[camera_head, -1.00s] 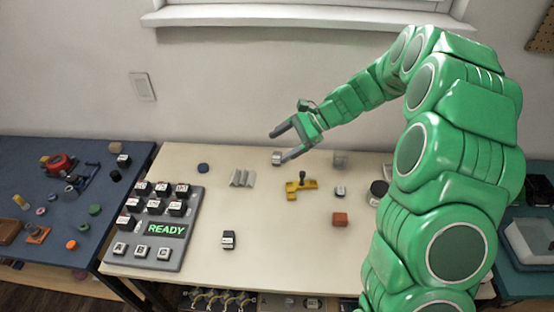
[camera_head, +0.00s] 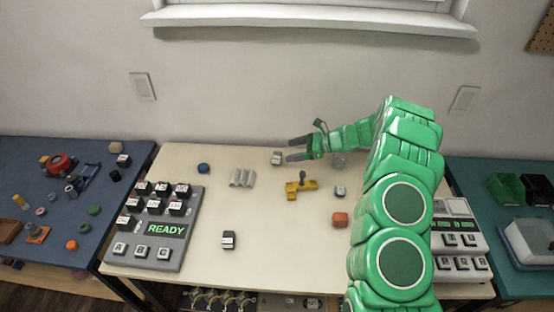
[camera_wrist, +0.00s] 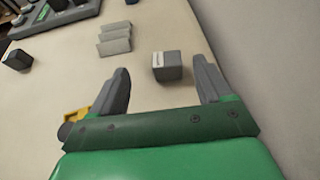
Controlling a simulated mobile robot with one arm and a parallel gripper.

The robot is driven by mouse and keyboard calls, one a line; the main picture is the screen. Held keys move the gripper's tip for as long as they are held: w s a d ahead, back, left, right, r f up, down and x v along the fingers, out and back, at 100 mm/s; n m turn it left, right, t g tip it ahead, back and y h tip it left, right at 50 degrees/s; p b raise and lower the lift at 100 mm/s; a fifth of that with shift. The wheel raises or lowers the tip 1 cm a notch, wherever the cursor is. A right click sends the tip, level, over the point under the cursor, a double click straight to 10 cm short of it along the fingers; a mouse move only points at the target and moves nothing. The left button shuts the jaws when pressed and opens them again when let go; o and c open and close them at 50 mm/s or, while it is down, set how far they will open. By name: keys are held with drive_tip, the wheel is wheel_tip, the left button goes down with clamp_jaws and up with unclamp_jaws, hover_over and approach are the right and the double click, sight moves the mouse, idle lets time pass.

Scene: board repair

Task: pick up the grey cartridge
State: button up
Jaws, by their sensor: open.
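The grey cartridge (camera_head: 277,158) is a small block with a pale label, standing on the cream table near its back edge. In the wrist view the grey cartridge (camera_wrist: 167,67) lies just beyond the fingertips, in line with the gap and nearer the right finger. My gripper (camera_head: 294,149) is open and empty, low over the table to the right of the cartridge, its fingers pointing left toward it. In the wrist view both fingers of my gripper (camera_wrist: 160,80) are spread wide, with bare table between them. Neither finger visibly touches the cartridge.
A yellow fixture (camera_head: 298,188) stands in front of my gripper. A ribbed grey holder (camera_head: 242,178) and a blue disc (camera_head: 204,168) are to the left. A dark cartridge (camera_head: 228,240) stands at the front, beside the READY panel (camera_head: 166,229). The wall is close behind.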

sight(279, 155)
drive_tip(key=shift+w+d+f, duration=0.25)
drive_tip(key=shift+w+f, duration=0.1)
drive_tip(key=shift+f, duration=0.4)
drive_tip(key=shift+w+f+m, duration=0.1)
drive_tip(key=shift+f+m, duration=0.05)
drive_tip(key=shift+m, duration=0.15)
drive_tip(key=shift+x, duration=3.85)
drive_tip(key=c, duration=1)
